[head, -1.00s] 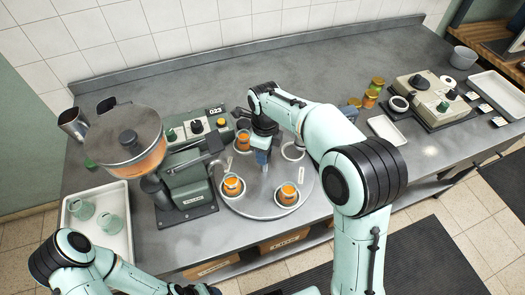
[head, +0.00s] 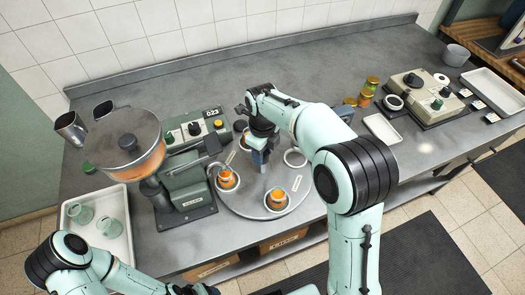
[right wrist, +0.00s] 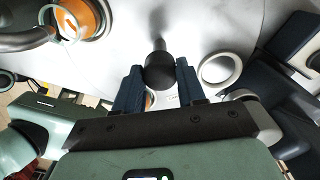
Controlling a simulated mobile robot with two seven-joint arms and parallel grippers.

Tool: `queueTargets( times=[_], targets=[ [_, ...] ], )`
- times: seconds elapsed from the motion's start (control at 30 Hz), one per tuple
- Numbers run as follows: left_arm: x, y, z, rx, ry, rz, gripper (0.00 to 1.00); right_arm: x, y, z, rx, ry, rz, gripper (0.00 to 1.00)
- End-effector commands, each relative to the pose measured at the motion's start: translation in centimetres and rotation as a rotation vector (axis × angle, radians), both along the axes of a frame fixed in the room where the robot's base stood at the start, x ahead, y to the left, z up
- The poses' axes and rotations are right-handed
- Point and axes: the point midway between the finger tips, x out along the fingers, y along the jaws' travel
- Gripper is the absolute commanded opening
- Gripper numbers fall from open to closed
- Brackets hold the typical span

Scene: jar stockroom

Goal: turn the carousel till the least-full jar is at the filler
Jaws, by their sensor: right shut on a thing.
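The grey round carousel (head: 240,204) lies flat on the counter. One jar with orange contents (head: 228,180) stands at its left, close to the spout side of the filler (head: 182,178). Another orange jar (head: 277,198) stands at the front. An empty white ring (head: 295,158) is at the right rear. The back of the carousel is partly hidden by my right arm. My right gripper (head: 260,157) is shut on the dark knob (right wrist: 159,72) of a post on the carousel. Fill levels are hard to compare.
A white tray with green glass jars (head: 93,222) stands left of the filler. At the right are capped jars (head: 368,91), a small white tray (head: 383,128) and a beige device (head: 420,92). The rear counter is clear.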

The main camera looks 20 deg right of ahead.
Motion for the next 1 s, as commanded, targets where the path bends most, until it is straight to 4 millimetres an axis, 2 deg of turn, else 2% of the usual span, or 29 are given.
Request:
queueTargets(
  times=[0.3,0.33,0.4,0.77,0.87,1.0],
  targets=[
    [0.0,0.0,0.0,0.000,0.000,0.000,0.65,0.1,0.0,0.1,0.001,-0.005,-0.001,0.00],
    [0.0,0.0,0.0,0.000,0.000,0.000,0.65,0.1,0.0,0.1,0.001,-0.005,-0.001,0.49],
    [0.0,0.0,0.0,0.000,0.000,0.000,0.65,0.1,0.0,0.1,0.001,-0.005,0.000,0.65],
    [0.1,0.0,0.1,0.000,-0.001,0.000,0.65,0.1,0.0,0.6,0.001,-0.003,0.000,0.65],
    [0.3,0.0,0.3,0.000,-0.003,0.000,0.65,0.2,0.0,1.9,0.002,-0.006,0.000,0.65],
    [0.8,0.0,0.9,0.000,-0.009,0.000,0.65,0.2,0.1,5.0,0.003,-0.010,0.001,0.65]
  ],
)
